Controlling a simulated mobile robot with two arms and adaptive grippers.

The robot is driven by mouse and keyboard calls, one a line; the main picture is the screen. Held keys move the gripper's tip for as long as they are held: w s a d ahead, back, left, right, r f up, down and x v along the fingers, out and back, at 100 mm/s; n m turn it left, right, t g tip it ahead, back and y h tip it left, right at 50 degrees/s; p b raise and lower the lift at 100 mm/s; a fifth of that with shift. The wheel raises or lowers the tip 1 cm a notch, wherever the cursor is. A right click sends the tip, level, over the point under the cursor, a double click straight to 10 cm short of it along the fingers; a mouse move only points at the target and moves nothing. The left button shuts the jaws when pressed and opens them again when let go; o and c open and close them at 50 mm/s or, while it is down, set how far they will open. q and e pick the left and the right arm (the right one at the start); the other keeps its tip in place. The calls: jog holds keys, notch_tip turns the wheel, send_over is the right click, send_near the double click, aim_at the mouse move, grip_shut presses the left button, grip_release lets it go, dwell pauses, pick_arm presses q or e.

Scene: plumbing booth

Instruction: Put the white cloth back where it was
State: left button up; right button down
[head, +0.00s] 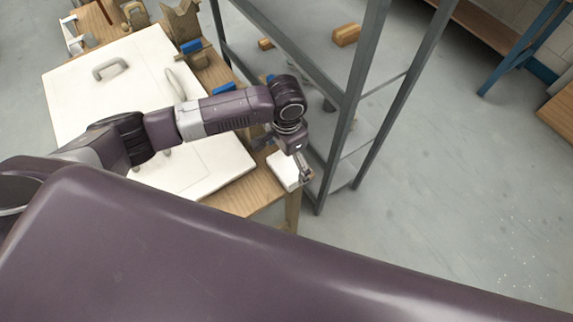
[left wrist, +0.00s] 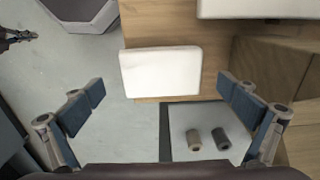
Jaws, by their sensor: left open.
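The white cloth (head: 284,168) is a small, flat, folded rectangle at the near right corner of the wooden table. In the left wrist view the cloth (left wrist: 160,72) lies on the wood, close to the table's edges. My left gripper (head: 302,172) is over that corner, right by the cloth. In the left wrist view its two blue-padded fingers (left wrist: 162,88) are wide apart, one to each side of the cloth, with nothing between the pads. I cannot tell the height gap. My right gripper is not recognisable in either view.
A white cabinet door panel (head: 130,75) with handles covers much of the table (head: 255,195). A grey metal shelf rack (head: 350,100) stands close to the right of my left gripper. Two small cylinders (left wrist: 194,140) (left wrist: 221,139) are on a grey surface below. Open floor (head: 460,190) lies farther right.

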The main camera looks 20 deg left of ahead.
aim_at(286, 167)
pick_arm(q)
notch_tip(286, 167, up, 9)
jog(key=shift+b, duration=0.45)
jog(key=shift+f, duration=0.1)
